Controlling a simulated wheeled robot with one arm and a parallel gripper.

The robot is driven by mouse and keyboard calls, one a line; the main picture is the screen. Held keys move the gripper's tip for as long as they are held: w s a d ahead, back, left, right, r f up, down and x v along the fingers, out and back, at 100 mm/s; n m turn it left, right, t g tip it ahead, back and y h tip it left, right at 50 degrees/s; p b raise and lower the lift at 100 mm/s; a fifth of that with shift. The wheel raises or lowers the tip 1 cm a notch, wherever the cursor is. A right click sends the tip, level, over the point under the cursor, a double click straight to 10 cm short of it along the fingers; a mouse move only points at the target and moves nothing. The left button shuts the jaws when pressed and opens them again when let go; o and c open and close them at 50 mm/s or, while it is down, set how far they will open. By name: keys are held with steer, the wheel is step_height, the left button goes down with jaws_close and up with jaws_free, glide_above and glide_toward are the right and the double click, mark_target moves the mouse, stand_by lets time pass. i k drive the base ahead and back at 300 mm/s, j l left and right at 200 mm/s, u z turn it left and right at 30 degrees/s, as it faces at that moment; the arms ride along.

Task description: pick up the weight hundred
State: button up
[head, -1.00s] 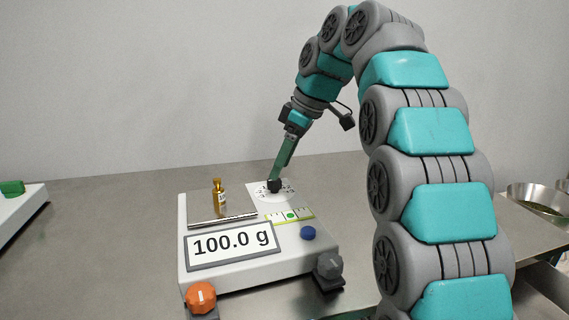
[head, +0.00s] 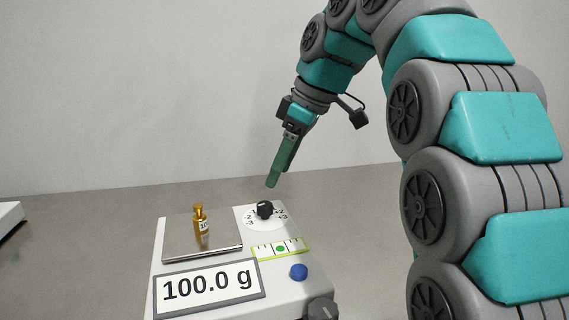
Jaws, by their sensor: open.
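The brass weight (head: 200,226), a small gold cylinder with a knob on top and a pale label, stands upright on the metal pan (head: 180,246) of the white scale. I take it for the hundred weight, as the scale's display (head: 210,288) reads 100.0 g. The label is too small to read surely. My gripper (head: 271,184) hangs in the air above and behind the black dial, up and to the right of the weight. It is empty and apart from the weight. Its fingers overlap in this view, so the gap between them is hidden.
The scale (head: 285,262) also carries a black dial (head: 264,210), a bubble level (head: 279,248) and a blue button (head: 299,272). A grey knob (head: 322,309) is at its front right corner. A white object's edge (head: 10,216) shows far left. The metal table (head: 80,250) between is clear.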

mark_target(200, 222)
steer(key=k, duration=1)
